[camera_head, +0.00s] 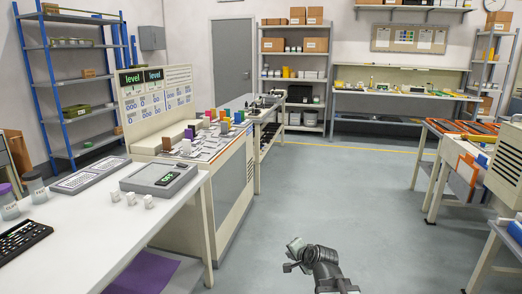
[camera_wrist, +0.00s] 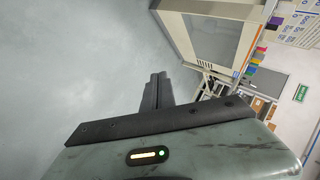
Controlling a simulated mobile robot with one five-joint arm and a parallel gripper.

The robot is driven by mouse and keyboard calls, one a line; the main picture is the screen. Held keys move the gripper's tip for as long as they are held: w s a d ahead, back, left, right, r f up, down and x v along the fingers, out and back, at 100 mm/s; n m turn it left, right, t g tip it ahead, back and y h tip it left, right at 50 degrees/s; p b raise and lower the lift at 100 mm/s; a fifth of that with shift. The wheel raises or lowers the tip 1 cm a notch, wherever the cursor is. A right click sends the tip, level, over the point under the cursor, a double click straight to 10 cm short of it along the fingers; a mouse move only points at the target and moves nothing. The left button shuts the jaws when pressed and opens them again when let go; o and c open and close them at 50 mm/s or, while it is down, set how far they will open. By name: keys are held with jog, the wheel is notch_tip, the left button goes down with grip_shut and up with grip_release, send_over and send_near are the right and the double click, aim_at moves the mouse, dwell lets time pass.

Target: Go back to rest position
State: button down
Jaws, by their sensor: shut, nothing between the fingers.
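My gripper (camera_wrist: 156,90) shows in the wrist view with its two dark fingers together and nothing between them. In the head view my arm reaches up from the bottom edge, right of centre, and my gripper (camera_head: 291,256) is at its upper left end, over open grey floor. It touches nothing that I can see. The wrist view is rolled to one side, with the floor on the left and the cream machine cabinet (camera_wrist: 215,42) at the upper right, apart from the fingers.
Benches (camera_head: 440,165) stand at right. The middle floor (camera_head: 330,195) is clear.

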jog(key=s+d+f+n+g+h, duration=0.1)
jog(key=s+d+f+n+g, duration=0.15)
jog(key=s, duration=0.35)
jog(key=s+d+f+n+g+h, duration=0.1)
jog(key=s+f+n+g, duration=0.3)
jog(key=s, duration=0.2)
jog(key=s+d+f+n+g+h, duration=0.1)
jog(key=s+d+f+n+g, duration=0.15)
jog(key=s, duration=0.45)
notch_tip(320, 180, up, 25)
jog(key=p, duration=2.4)
jog(key=shift+w+a+f+n+g+p, duration=0.2)
jog(key=shift+w+a+n+g+p, duration=0.1)
jog(key=shift+n+g+p, duration=0.1)
jog(key=shift+d, duration=0.1)
